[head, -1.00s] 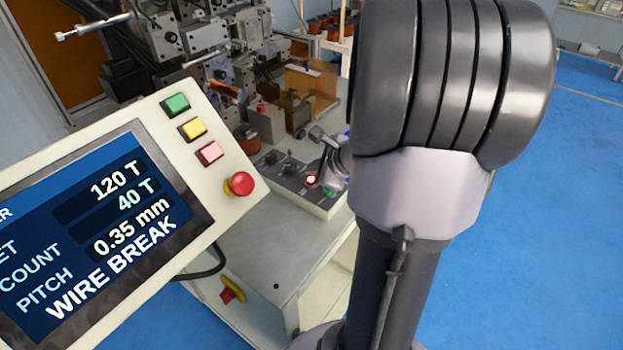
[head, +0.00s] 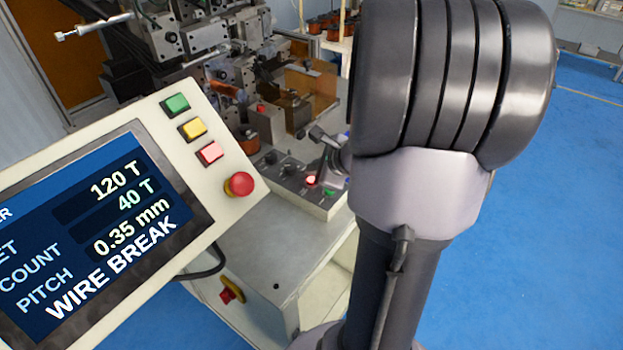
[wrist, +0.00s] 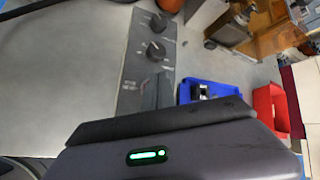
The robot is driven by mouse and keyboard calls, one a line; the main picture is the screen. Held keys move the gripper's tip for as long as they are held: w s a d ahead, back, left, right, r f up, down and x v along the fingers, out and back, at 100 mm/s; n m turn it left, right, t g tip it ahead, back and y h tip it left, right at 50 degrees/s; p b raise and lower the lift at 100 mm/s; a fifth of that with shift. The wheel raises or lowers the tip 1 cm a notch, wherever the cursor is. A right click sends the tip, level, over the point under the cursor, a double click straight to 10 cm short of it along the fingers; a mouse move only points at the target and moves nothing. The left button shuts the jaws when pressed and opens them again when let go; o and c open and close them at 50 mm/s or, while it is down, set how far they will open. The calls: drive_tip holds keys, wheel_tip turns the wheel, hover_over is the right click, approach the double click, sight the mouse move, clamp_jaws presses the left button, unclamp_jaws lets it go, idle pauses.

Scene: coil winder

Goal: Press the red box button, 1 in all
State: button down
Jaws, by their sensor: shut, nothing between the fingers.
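The control box (head: 290,183) on the bench has dark knobs, a lit red button (head: 311,180) and a green button (head: 329,193). My gripper (head: 321,170) is shut and empty, reaching over this box from the right. Its fingers are small in the head view and appear close to the red button. I cannot tell whether they touch it. In the wrist view the fingers (wrist: 163,88) lie over the box's dark top plate (wrist: 137,62). The red button does not show there and is likely hidden behind the gripper.
A tilted operator panel (head: 120,220) at left reads WIRE BREAK and carries green, yellow and pale red buttons and a red mushroom button (head: 239,184). Winding machinery (head: 200,45) stands behind. In the wrist view, a blue tray (wrist: 215,92) and red bin (wrist: 270,105) are right of the box.

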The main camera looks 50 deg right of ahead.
drive_tip(key=shift+f, duration=0.1)
drive_tip(key=shift+f+b, duration=0.4)
drive_tip(key=shift+b, duration=0.2)
drive_tip(key=shift+f+b, duration=0.4)
drive_tip(key=shift+b, duration=0.05)
idle(0.5)
drive_tip(key=shift+r, duration=0.1)
drive_tip(key=shift+r+p, duration=0.7)
drive_tip(key=shift+r, duration=0.1)
wheel_tip(320, 180, up, 5)
drive_tip(key=p, duration=0.4)
idle(0.7)
